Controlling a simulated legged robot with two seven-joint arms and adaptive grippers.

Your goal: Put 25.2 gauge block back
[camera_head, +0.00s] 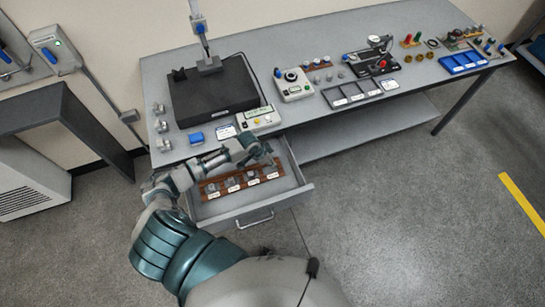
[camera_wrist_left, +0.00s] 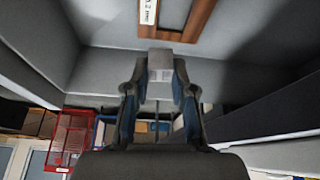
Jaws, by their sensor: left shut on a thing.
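My left gripper (camera_head: 271,160) is over the right part of the open drawer (camera_head: 298,170). In the left wrist view my left gripper (camera_wrist_left: 160,78) is shut on a small grey metal block (camera_wrist_left: 160,62), held between its fingertips. I cannot read a size on the block. A brown wooden rack (camera_head: 203,188) with several white labels and small grey blocks lies in the drawer. Part of the rack (camera_wrist_left: 198,20) shows at the top of the left wrist view, with a label (camera_wrist_left: 148,12) ending in "2 mm". The held block is apart from the rack in that view. My right gripper is not in view.
The drawer's walls surround the rack, and its handle (camera_head: 255,219) faces the front. The floor at right is clear.

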